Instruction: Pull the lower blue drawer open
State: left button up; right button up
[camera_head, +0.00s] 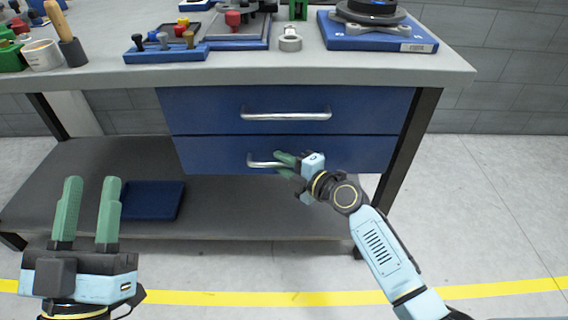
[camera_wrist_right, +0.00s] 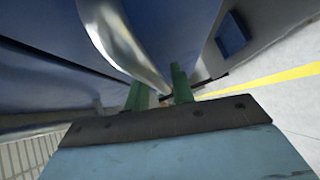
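The lower blue drawer (camera_head: 215,155) sits under the workbench top, its front looking flush below the upper drawer. Its silver bar handle (camera_head: 256,163) is partly hidden by my right gripper (camera_head: 281,164). The right gripper's green fingers stand apart, one above the other, at the right part of this handle. In the right wrist view the handle (camera_wrist_right: 122,40) runs down toward the gap between the fingers (camera_wrist_right: 160,90); firm contact cannot be made out. My left gripper (camera_head: 91,190) is open and empty, low at the left, away from the drawers.
The upper blue drawer (camera_head: 205,110) with its own handle (camera_head: 286,115) is directly above. A dark blue tray (camera_head: 150,200) lies on the lower shelf (camera_head: 240,216). A black table leg (camera_head: 414,130) stands to the right. The floor in front looks clear.

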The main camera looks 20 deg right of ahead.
grip_shut()
